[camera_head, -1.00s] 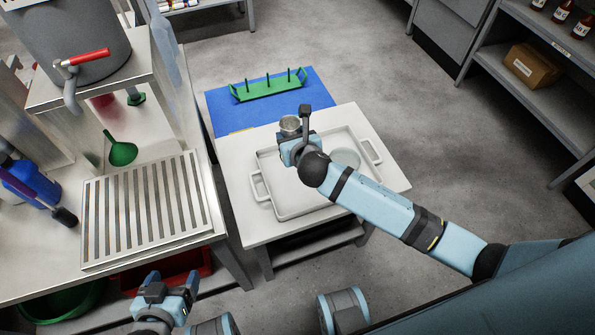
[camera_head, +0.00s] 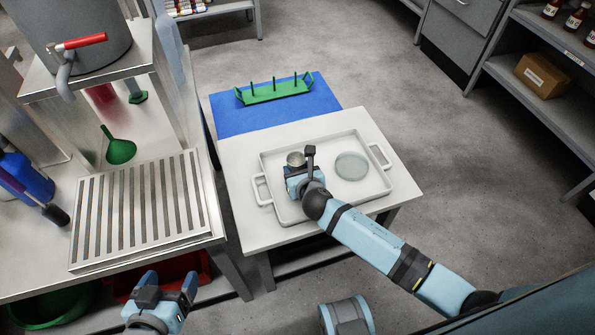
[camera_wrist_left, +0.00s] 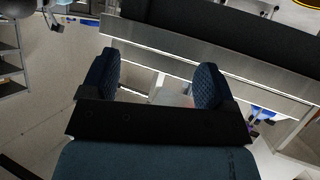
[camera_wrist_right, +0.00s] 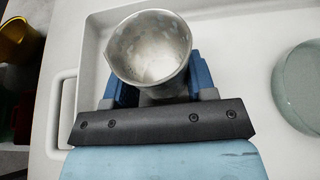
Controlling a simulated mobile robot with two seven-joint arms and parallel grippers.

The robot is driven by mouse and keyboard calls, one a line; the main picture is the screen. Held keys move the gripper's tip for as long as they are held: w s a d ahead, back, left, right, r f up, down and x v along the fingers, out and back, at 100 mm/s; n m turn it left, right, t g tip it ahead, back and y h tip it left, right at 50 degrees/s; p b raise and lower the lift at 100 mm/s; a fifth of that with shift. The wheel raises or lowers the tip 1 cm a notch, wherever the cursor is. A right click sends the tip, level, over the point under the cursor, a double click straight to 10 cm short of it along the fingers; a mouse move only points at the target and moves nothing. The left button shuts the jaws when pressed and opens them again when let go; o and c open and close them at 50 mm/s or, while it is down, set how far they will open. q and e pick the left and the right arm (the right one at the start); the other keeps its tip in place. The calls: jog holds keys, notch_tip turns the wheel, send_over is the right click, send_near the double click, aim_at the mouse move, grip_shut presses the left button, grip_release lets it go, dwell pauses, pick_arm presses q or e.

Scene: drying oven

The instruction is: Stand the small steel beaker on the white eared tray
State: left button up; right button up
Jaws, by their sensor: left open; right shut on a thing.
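The small steel beaker (camera_head: 296,158) is upright between the fingers of my right gripper (camera_head: 298,172), which is shut on it. In the right wrist view the beaker (camera_wrist_right: 149,47) shows its open mouth and looks empty. It is over the left part of the white eared tray (camera_head: 286,212); the tray's floor and rim also show in the right wrist view (camera_wrist_right: 240,50). I cannot tell whether the beaker's base touches the tray floor. My left gripper (camera_head: 168,284) is open and empty, low in front of the bench; its fingers show apart in the left wrist view (camera_wrist_left: 160,85).
A round glass dish (camera_head: 351,167) lies in the tray's right part. Behind the tray are a blue mat (camera_head: 235,120) and a green pegged rack (camera_head: 275,91). A slatted steel drainer (camera_head: 140,210) and a green funnel (camera_head: 120,150) are on the left bench.

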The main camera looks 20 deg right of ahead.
jog(key=o, duration=0.9)
jog(key=shift+f, duration=0.1)
jog(key=shift+r, duration=0.25)
jog(key=p+v, duration=0.3)
jog(key=v, duration=0.7)
jog(key=shift+s+r, duration=0.1)
jog(key=shift+s, duration=0.2)
jog(key=shift+s+r, duration=0.25)
jog(key=shift+s, duration=0.35)
jog(key=shift+s+f, duration=0.1)
